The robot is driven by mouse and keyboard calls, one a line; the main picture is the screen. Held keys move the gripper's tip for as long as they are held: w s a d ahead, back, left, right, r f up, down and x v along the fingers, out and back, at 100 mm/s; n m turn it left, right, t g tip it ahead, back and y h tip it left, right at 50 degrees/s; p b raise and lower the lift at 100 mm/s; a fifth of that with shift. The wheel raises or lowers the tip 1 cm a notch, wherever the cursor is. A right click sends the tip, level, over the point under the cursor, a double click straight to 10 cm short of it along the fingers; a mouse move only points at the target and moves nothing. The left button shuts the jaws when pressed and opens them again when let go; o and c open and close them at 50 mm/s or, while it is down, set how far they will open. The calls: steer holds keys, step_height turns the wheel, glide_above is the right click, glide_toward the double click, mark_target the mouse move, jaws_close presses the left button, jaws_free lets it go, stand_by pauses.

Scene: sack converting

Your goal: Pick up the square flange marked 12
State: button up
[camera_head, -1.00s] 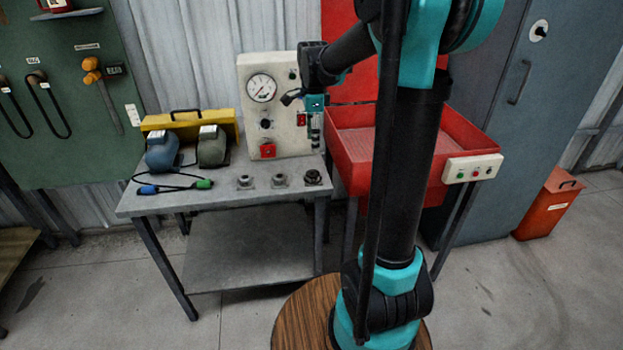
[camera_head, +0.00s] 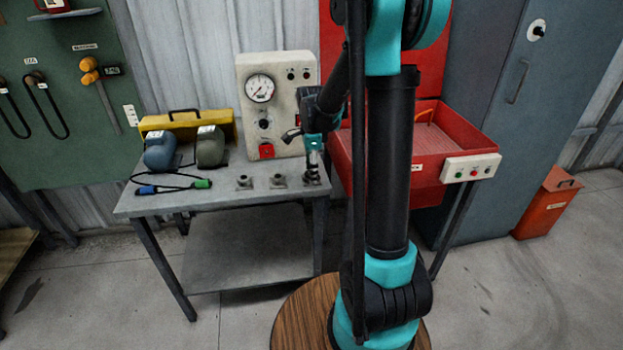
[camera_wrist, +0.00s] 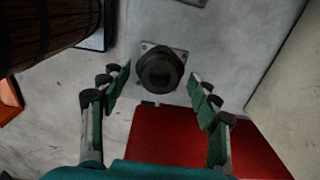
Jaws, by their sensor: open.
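Three small flanges stand in a row on the grey table: a left one (camera_head: 244,182), a middle one (camera_head: 278,181) and a dark right one (camera_head: 311,179). No number 12 is legible on any of them. My gripper (camera_head: 313,168) is directly over the right flange, pointing down, and partly hides it. In the wrist view the dark round flange on its square pale plate (camera_wrist: 161,69) lies between the fingertips of my gripper (camera_wrist: 160,78). The fingers are open, one on each side, with gaps visible.
A red tray (camera_head: 440,140) stands right of the table.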

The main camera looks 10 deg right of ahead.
steer(key=shift+c, duration=0.6)
jaws_close()
steer(key=shift+r, duration=0.1)
